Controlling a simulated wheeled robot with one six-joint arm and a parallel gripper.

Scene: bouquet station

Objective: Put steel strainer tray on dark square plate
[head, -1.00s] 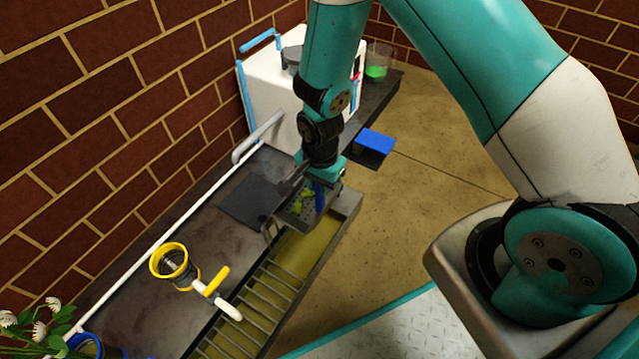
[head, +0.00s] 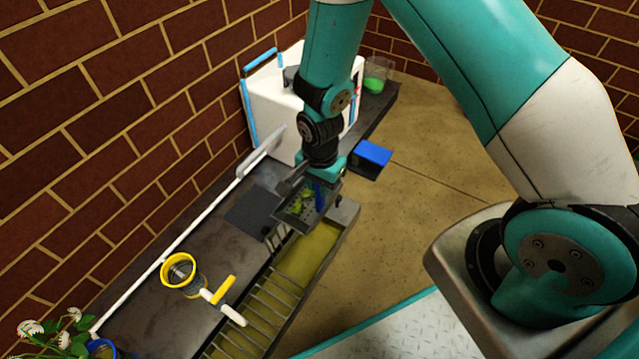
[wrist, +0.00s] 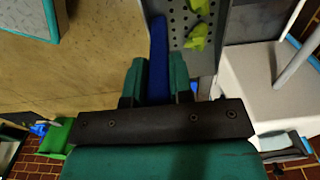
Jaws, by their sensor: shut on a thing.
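The steel strainer tray (head: 290,214) is a perforated grey tray with green pieces in it. It is in my gripper (head: 322,180), over the far end of the trough, and looks tilted in the head view. In the wrist view my gripper (wrist: 158,80) is shut on the tray's blue handle (wrist: 158,45); part of the perforated tray (wrist: 178,30) shows beyond. The dark square plate (head: 250,208) lies flat on the counter, just left of the tray, and looks bare. The tray covers a little of the view near its right edge.
The long trough (head: 310,258) with yellowish contents and a wire rack (head: 250,305) runs along the counter's front. A yellow-rimmed holder (head: 180,270) stands nearer on the counter. A white machine (head: 270,105) stands behind the plate, with a blue box (head: 372,153) to its right.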

